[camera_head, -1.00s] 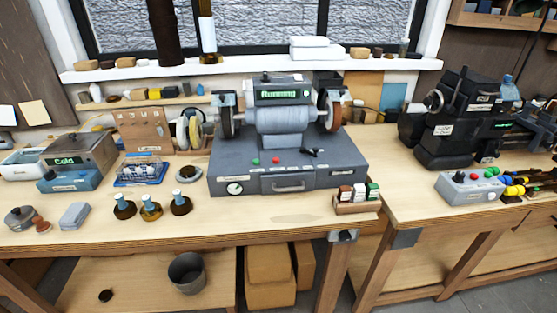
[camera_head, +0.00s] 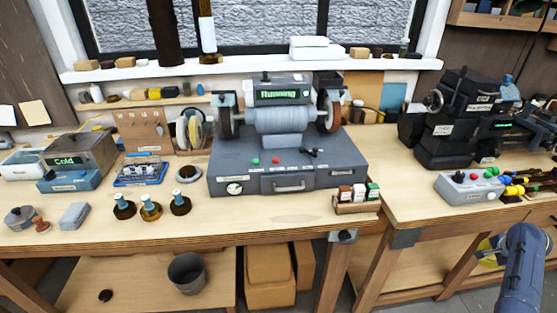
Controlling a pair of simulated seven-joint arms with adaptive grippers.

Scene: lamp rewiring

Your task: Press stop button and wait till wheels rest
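The grinder (camera_head: 288,172) stands on the left bench, a grey box with a motor (camera_head: 283,120) on top. Its display (camera_head: 283,94) reads "Running". A dark wheel (camera_head: 226,118) is on the motor's left and a brownish wheel (camera_head: 328,112) on its right. On the box front are a green button (camera_head: 255,161), a red button (camera_head: 276,160) and a small black lever (camera_head: 311,152). My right gripper (camera_head: 490,250) is at the lower right, below the right bench's front edge, far from the buttons; its fingers are too unclear to read. My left gripper is not in view.
A small box of blocks (camera_head: 357,198) sits at the grinder's right front corner. Three bottles (camera_head: 151,207) stand at its left front. A grey control box (camera_head: 469,186) and a black machine (camera_head: 452,125) are on the right bench. The benchtop before the grinder is clear.

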